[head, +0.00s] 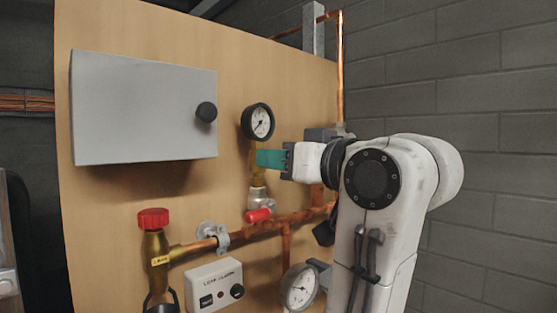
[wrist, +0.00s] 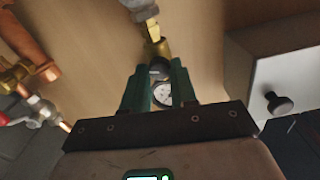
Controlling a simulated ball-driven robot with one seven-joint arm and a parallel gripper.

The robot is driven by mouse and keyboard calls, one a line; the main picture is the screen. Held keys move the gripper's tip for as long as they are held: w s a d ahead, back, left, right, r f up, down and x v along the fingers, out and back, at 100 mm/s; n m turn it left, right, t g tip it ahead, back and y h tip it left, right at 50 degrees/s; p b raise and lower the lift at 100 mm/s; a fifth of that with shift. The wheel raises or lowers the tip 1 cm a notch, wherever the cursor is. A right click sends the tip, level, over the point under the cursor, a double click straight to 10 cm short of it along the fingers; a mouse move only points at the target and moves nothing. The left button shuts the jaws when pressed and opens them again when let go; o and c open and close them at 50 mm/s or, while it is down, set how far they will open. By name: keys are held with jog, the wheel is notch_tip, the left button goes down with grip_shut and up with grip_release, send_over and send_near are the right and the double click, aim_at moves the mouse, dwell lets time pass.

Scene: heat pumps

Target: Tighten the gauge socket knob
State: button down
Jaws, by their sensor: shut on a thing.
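The round pressure gauge (head: 258,122) has a black rim and white face and stands on a brass stem on the wooden panel. My gripper (head: 264,158) reaches in from the right, its teal fingers just below the gauge. In the wrist view my gripper (wrist: 160,72) is shut on the gauge socket knob, with a dark round part (wrist: 159,68) between the fingertips. The brass stem (wrist: 157,46) runs on beyond the fingertips. A pale round face (wrist: 162,93) shows between the fingers. The fingers hide most of the knob in the head view.
A grey box with a black knob (head: 145,112) is left of the gauge. Below are a red-handled valve (head: 259,215), copper pipe (head: 290,220), a red-capped brass fitting (head: 154,218), a white alarm box (head: 214,283) and a second gauge (head: 299,286).

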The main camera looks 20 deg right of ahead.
jog(key=m, duration=3.2)
jog(key=shift+f, duration=0.35)
jog(key=shift+m, duration=0.4)
jog(key=c, duration=1.3)
grip_release()
jog(key=o, duration=0.4)
jog(key=shift+r, duration=0.15)
